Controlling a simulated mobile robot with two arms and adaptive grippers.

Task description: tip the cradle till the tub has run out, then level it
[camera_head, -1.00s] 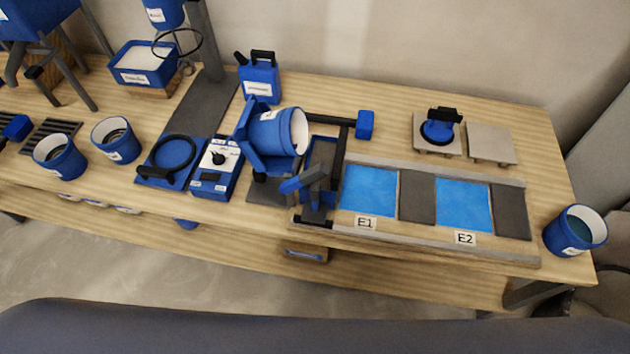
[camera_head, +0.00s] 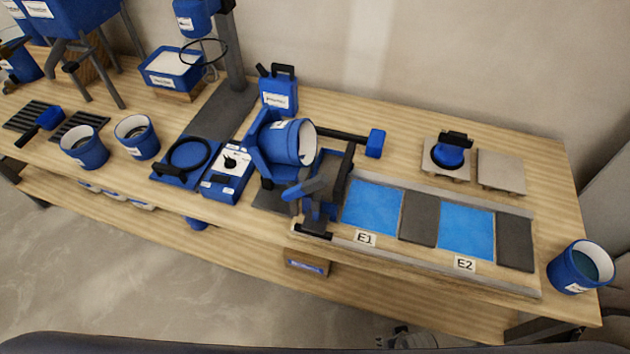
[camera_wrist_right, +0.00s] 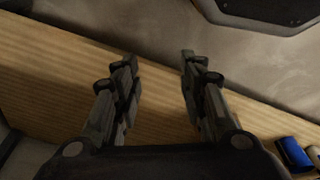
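The blue cradle (camera_head: 262,145) stands mid-bench in the head view. It holds a blue tub (camera_head: 286,142) on its side, its white mouth facing right; its contents cannot be made out. A dark bar ending in a blue block (camera_head: 375,143) reaches right from beside the tub. Blue panels E1 (camera_head: 372,207) and E2 (camera_head: 466,231) lie in the tray right of the cradle. My right gripper (camera_head: 405,337) just shows at the bottom edge, well in front of the cradle. In the right wrist view its fingers (camera_wrist_right: 157,62) are apart and empty. My left gripper is out of view.
A dial box (camera_head: 230,172) and a blue jug (camera_head: 278,92) stand near the cradle. A blue bucket (camera_head: 578,268) stands at the bench's right end, with two more buckets on the left. Two square tiles (camera_head: 500,170), one bearing a blue cup tool, lie behind the tray.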

